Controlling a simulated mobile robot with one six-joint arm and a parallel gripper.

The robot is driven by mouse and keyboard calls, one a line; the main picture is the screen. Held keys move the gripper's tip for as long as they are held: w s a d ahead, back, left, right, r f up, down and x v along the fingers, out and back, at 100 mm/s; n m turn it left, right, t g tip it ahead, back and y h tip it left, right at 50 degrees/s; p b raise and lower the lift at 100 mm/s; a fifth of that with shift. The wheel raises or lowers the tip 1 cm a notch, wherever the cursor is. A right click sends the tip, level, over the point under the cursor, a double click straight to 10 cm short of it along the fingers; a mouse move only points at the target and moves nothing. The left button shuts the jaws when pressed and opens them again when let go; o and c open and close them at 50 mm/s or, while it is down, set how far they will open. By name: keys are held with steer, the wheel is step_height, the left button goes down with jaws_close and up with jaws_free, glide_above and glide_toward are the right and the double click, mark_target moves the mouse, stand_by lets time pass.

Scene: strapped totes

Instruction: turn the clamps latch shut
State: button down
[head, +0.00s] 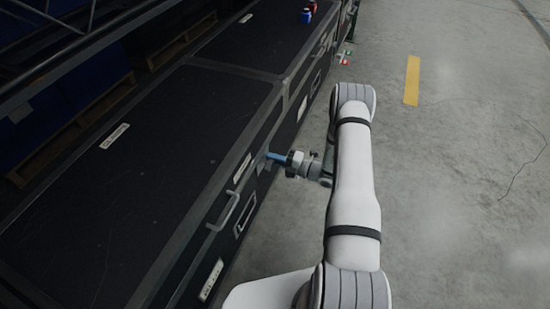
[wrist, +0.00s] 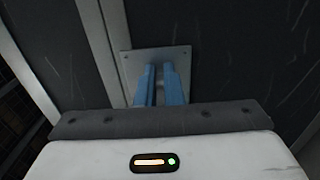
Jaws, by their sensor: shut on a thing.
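My gripper (head: 268,156) reaches left from the arm to the front side of a black tote (head: 150,150) with grey metal edges. In the wrist view the two blue fingers (wrist: 161,85) are close together in front of a light metal plate (wrist: 130,62) fixed to the tote's dark side. The gripper is shut on the clamps latch, which is mostly hidden behind the fingers. The latch's angle cannot be made out.
A silver handle (head: 222,212) and white labels sit along the tote's edge, near the gripper. The concrete floor (head: 460,190) to the right is open, with a yellow stripe (head: 412,80).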

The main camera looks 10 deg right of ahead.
steer(key=shift+s+a+f, duration=0.1)
steer(key=shift+s+a, duration=0.05)
stand_by(0.3)
steer(key=c, duration=1.6)
jaws_free()
steer(key=shift+o, duration=0.2)
steer(key=p+v, duration=0.1)
steer(key=v, duration=0.6)
steer(key=shift+d, duration=0.4)
steer(key=shift+s, duration=0.15)
